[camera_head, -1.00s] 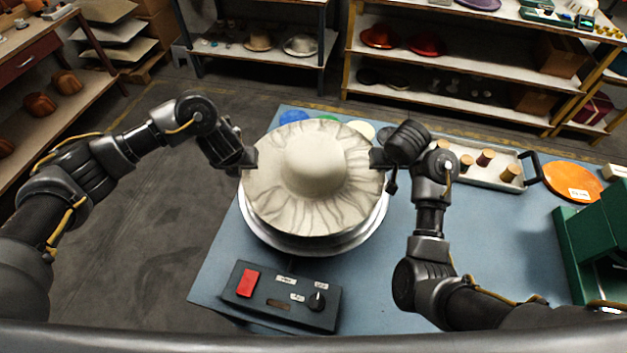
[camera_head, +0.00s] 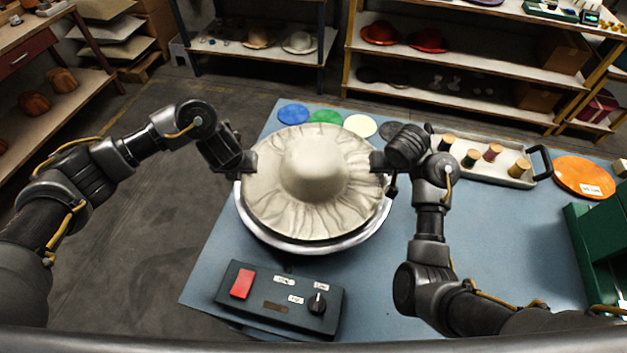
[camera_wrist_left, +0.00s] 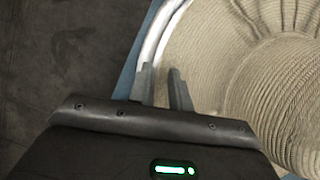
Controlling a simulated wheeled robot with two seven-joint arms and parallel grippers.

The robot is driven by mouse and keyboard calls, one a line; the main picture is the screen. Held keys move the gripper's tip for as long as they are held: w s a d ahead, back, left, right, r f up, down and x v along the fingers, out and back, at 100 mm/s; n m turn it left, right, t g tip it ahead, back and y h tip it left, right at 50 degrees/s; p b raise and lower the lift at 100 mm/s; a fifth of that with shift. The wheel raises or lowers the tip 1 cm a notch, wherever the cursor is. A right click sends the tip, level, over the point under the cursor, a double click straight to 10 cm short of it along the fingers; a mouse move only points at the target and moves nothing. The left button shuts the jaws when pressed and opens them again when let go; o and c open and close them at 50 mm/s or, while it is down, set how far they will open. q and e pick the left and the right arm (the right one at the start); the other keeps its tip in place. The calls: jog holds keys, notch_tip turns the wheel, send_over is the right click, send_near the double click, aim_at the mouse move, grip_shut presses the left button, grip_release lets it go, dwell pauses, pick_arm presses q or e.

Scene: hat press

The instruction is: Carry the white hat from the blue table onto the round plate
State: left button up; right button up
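The white hat (camera_head: 316,168), cream with a domed crown and wrinkled brim, lies crown up over the round metal plate (camera_head: 330,246). Its brim hides most of the plate; the plate's shiny rim shows around the front and sides. My left gripper (camera_head: 250,161) is at the brim's left edge. In the left wrist view its two fingers (camera_wrist_left: 163,88) stand apart, with the ribbed hat brim (camera_wrist_left: 205,60) beside and beyond them. My right gripper (camera_head: 377,161) is at the brim's right edge; its finger gap is not visible. Any slight gap under the hat is hidden.
The blue table (camera_head: 470,255) carries a control box (camera_head: 265,306) in front, coloured discs (camera_head: 325,116) behind, and a spool tray (camera_head: 510,178), orange disc (camera_head: 580,172) and green machine (camera_head: 597,235) to the right. Shelves stand behind.

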pick_arm(q)
jog(key=shift+o, duration=0.8)
jog(key=shift+r, duration=0.1)
jog(key=shift+s+r, duration=0.1)
jog(key=shift+r, duration=0.5)
jog(key=v, duration=1.1)
jog(key=shift+s, duration=0.2)
